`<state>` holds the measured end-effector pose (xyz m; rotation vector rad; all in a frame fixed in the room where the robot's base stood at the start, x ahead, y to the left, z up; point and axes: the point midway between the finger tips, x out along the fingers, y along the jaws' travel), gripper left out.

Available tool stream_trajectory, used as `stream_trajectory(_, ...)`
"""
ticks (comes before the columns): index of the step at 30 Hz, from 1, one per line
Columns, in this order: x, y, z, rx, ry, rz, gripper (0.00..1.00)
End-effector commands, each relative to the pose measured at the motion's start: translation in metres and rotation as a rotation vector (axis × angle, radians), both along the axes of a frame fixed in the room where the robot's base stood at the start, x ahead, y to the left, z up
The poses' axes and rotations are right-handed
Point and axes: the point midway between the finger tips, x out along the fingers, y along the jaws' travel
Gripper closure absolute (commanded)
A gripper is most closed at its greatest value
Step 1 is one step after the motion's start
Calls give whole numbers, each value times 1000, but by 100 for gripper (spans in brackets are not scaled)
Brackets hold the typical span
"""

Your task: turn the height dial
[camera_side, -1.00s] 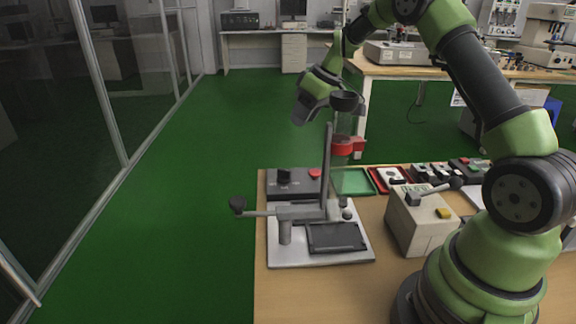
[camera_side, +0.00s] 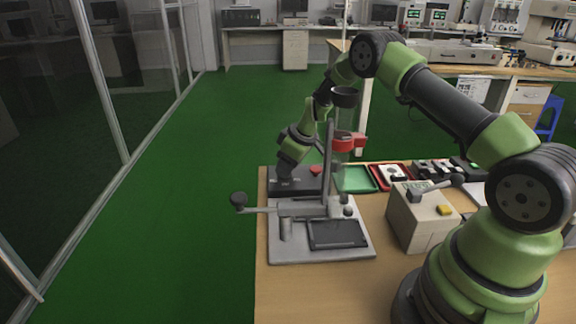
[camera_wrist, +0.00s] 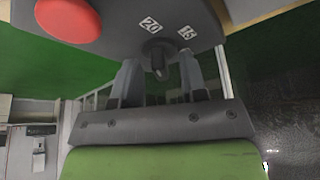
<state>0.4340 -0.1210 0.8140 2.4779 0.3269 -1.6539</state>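The height dial (camera_wrist: 157,57) is a small dark knob on the face of a dark grey box (camera_wrist: 110,22), near white labels reading 20 and 15. In the side view the box (camera_side: 310,186) sits at the table's far left corner, and my gripper hides the dial there. My gripper (camera_wrist: 160,75) is open in the wrist view. Its two fingers stand on either side of the dial, with a visible gap to it. A red button (camera_wrist: 68,18) is on the same box, left of the dial in the wrist view.
A stand with a lever, a grey base plate (camera_side: 285,253) and a red clamp (camera_side: 347,141) is close in front of the box. A green tray (camera_side: 355,180) is to the right. A beige box with a yellow button (camera_side: 420,228) stands further right.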

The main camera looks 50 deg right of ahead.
Motion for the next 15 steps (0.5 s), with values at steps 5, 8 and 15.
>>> stream_trajectory(5,1,0,-3,-1,-1,1,61)
stream_trajectory(8,2,0,-3,-1,-1,1,61)
stream_trajectory(15,1,0,-3,0,-1,1,100)
